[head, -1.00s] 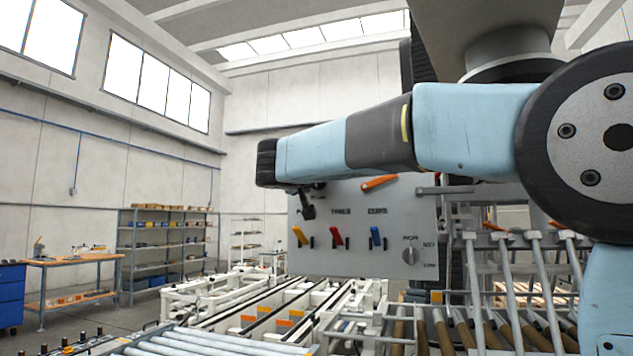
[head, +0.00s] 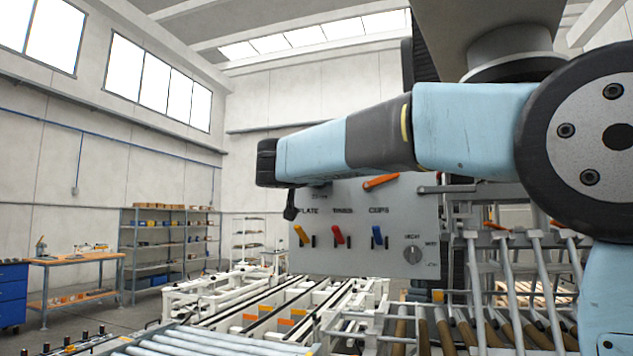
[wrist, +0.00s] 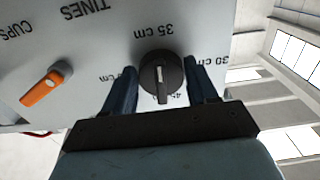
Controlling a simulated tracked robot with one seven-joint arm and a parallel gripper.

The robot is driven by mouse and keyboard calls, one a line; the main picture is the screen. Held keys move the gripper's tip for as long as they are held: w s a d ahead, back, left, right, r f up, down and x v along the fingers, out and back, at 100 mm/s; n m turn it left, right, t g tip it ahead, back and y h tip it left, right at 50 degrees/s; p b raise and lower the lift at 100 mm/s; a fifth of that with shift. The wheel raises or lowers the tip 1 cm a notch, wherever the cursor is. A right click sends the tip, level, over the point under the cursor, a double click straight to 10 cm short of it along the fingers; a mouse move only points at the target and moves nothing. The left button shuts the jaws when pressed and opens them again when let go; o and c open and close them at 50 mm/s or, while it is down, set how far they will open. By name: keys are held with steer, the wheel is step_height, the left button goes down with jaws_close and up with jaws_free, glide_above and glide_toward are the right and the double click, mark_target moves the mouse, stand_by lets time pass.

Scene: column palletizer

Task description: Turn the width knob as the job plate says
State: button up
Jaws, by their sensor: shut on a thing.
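The width knob (wrist: 161,77) is a round black dial on a grey panel, in the middle of the wrist view. Labels 35 cm and 30 cm show above and to the right; another at left is partly covered. My gripper (wrist: 160,72) is shut on the knob, one dark finger on each side. In the head view my arm hides the knob, and only a small dark part shows below the arm's end. I cannot make out a job plate.
The panel (head: 350,255) also carries an orange selector (head: 380,181), orange, red and blue levers under PLATE, TINES and CUPS, and a grey dial (head: 412,255) at lower right. Roller conveyors (head: 200,340) lie below. Railings and rollers stand close at right.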

steer(key=o, duration=1)
steer(key=shift+o, duration=0.2)
steer(key=shift+s, duration=0.1)
steer(key=v, duration=1.3)
steer(key=shift+s, duration=0.25)
